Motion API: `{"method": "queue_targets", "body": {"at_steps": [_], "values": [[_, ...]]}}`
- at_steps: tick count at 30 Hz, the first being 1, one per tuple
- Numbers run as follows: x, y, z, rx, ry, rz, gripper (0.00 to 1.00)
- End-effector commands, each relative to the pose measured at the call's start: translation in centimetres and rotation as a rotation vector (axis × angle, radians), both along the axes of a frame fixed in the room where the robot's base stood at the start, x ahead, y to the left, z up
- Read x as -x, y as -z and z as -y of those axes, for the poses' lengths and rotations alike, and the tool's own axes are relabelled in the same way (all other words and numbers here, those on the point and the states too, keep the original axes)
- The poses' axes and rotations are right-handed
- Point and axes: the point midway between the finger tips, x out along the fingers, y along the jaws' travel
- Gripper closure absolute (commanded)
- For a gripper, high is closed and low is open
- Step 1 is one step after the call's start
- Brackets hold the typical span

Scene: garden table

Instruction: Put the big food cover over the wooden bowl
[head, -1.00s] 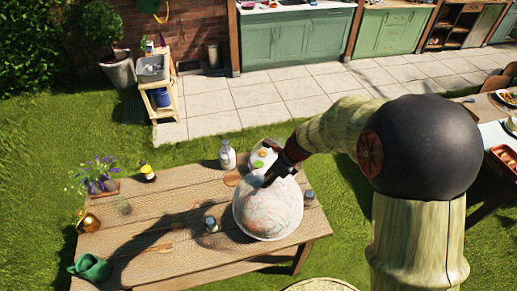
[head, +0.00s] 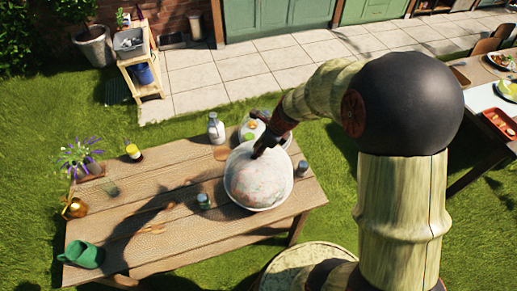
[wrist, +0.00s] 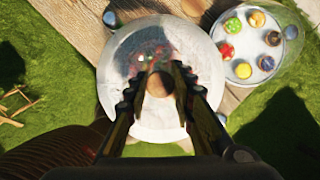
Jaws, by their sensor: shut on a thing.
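The big food cover (head: 258,180) is a pale, see-through dome at the right end of the wooden table. In the wrist view the cover (wrist: 125,60) fills the middle, with a wide pale rim around it. My gripper (head: 262,147) is above the dome, its fingers shut on the knob at the top; the wrist view shows the round brown knob (wrist: 160,83) between the fingers. Dark red and green shapes show blurred through the dome. The wooden bowl cannot be made out clearly, and I cannot tell whether the cover's rim touches anything below.
A plate of cupcakes (wrist: 265,66) under a clear cover stands close by. A white bottle (head: 215,130) and small jars (head: 204,201) (head: 302,168) stand around the dome. A green watering can (head: 86,255) and a flower pot are at the left. The table's middle is mostly clear.

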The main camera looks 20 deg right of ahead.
Motion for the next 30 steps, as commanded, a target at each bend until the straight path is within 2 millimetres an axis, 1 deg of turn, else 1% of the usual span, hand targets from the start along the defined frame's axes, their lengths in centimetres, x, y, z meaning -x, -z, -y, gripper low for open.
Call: {"method": "queue_targets", "body": {"at_steps": [1, 3, 30], "values": [[0.0, 0.6, 0.0, 0.000, 0.000, 0.000, 1.00], [0.0, 1.1, 0.0, -0.001, 0.001, -0.001, 1.00], [0.0, 7.6, 0.0, 0.000, 0.001, 0.000, 1.00]]}}
